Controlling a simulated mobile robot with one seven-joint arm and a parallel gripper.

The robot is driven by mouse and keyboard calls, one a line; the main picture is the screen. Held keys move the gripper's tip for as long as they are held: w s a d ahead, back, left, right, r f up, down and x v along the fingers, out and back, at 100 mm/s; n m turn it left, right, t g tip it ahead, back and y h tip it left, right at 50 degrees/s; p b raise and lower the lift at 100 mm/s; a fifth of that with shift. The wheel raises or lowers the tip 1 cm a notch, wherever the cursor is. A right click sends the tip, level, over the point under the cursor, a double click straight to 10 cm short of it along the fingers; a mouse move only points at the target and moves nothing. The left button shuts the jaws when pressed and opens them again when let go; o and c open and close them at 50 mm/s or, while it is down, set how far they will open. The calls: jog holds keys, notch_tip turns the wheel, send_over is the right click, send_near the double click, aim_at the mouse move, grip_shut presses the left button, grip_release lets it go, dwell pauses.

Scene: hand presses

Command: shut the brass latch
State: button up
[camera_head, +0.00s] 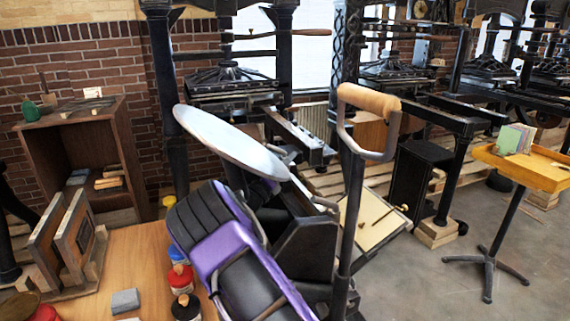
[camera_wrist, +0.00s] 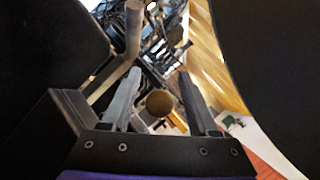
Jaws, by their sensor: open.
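A small round brass knob (camera_head: 404,207) sits on the end of a thin dark rod lying across a pale board (camera_head: 372,221) of the small press in the head view. I take it for the brass latch; its exact position, open or shut, cannot be told. In the wrist view, a round brass-brown end (camera_wrist: 159,103) shows between the two fingers of my gripper (camera_wrist: 159,76). The fingers are apart, with a gap on each side of it. Whether they touch it cannot be told. My purple and black arm hides the gripper in the head view.
The press's upright lever with a wooden grip (camera_head: 369,101) and its tilted round disc (camera_head: 231,141) rise close to my arm. Ink jars (camera_head: 181,279) and a grey block (camera_head: 125,301) stand on the wooden table (camera_head: 138,247). A yellow tray stand (camera_head: 535,172) is at right, with open floor around it.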

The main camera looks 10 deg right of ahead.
grip_shut()
jog(key=shift+d+r+m+g+y+p, duration=0.2)
jog(key=shift+r+m+g+y+p, duration=0.15)
jog(key=shift+p, duration=0.75)
jog(key=shift+d+f+m+g+y+p, duration=0.2)
jog(key=shift+f+m+g+y+p, duration=0.25)
jog(key=shift+p, duration=0.3)
jog(key=shift+f, duration=0.2)
jog(key=shift+c, duration=0.2)
grip_release()
jog(key=shift+o, duration=0.2)
